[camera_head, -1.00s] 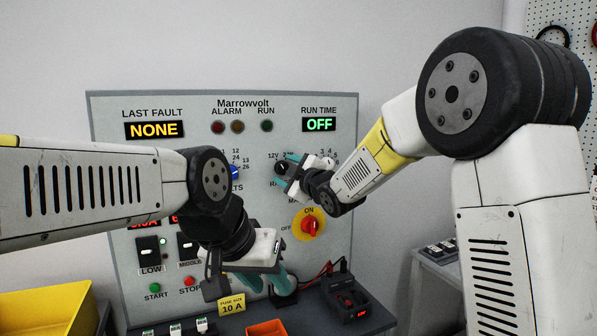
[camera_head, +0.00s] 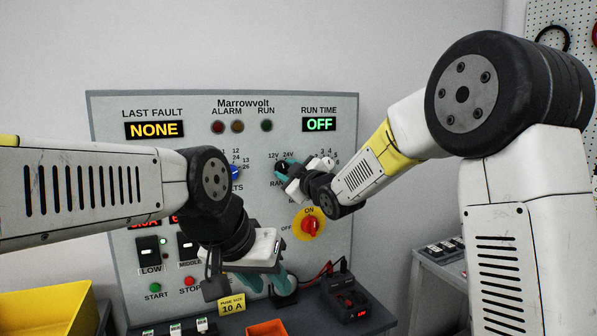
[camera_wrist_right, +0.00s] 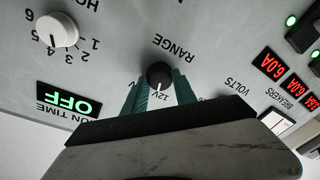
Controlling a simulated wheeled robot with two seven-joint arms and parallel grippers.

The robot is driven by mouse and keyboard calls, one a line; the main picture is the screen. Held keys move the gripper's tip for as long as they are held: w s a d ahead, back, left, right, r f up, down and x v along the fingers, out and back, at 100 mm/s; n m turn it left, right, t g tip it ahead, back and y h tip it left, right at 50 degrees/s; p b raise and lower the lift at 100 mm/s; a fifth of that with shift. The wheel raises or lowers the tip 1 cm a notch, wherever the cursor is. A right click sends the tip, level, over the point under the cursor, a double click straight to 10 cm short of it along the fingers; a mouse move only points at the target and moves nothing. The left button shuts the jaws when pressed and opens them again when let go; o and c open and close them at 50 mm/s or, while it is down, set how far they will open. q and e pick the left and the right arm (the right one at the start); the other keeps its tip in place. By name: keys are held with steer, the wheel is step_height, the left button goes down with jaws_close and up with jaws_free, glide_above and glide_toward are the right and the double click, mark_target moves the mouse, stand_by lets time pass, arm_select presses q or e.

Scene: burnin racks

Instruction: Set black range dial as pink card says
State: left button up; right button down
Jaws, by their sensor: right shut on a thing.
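The black range dial (camera_wrist_right: 159,75) sits on the grey panel under the word RANGE in the right wrist view. Its white pointer line faces the 12V mark; the other mark is mostly hidden by a finger. My right gripper (camera_wrist_right: 158,92) has its teal fingers on either side of the dial and is shut on it. In the head view my right gripper (camera_head: 287,170) largely covers the dial. My left gripper (camera_head: 268,283) hangs low before the panel, empty, its teal fingers apart. I see no pink card in either view.
A white dial (camera_wrist_right: 57,31) numbered for hours is close to the right gripper. A red and yellow ON/OFF switch (camera_head: 310,226) is below it.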

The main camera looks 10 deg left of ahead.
steer(key=m, duration=0.4)
steer(key=shift+f+m, duration=0.1)
steer(key=shift+m, duration=0.3)
steer(key=shift+m+t, duration=0.6)
steer(key=shift+m, duration=1.8)
steer(key=c, duration=1)
jaws_free()
steer(key=shift+s, duration=0.1)
steer(key=v, duration=0.7)
steer(key=shift+s+d, duration=0.2)
steer(key=shift+s, duration=0.1)
